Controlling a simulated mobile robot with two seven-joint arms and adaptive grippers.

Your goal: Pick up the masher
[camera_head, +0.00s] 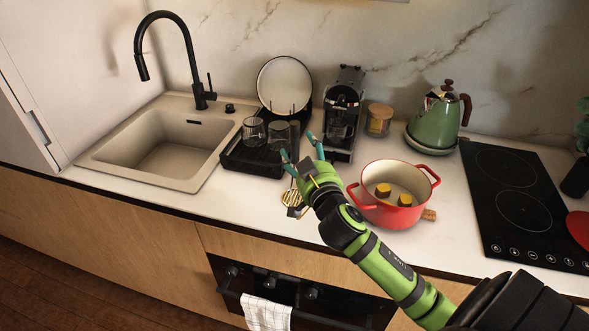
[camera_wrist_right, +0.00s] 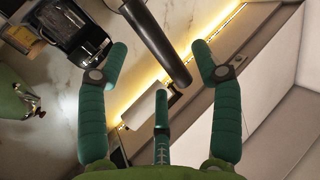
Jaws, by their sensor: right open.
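The masher (camera_head: 291,198) shows its gold head on the counter, left of the red pot; part of it is hidden behind my right gripper. My right gripper (camera_head: 302,154) is open above it, its teal fingertips apart. A dark upright shape between the fingertips may be the masher's handle. In the right wrist view a thick black cylinder (camera_wrist_right: 158,40), which looks like that handle, shows between the open fingers (camera_wrist_right: 160,52). I cannot tell whether the fingers touch it. My left gripper is not in view.
A red pot (camera_head: 378,211) with yellow pieces stands right of the masher. A black dish rack (camera_head: 240,158) with glasses and a coffee machine (camera_head: 343,112) stand behind. The sink (camera_head: 165,158) is left, the green kettle (camera_head: 434,122) and hob (camera_head: 522,205) right.

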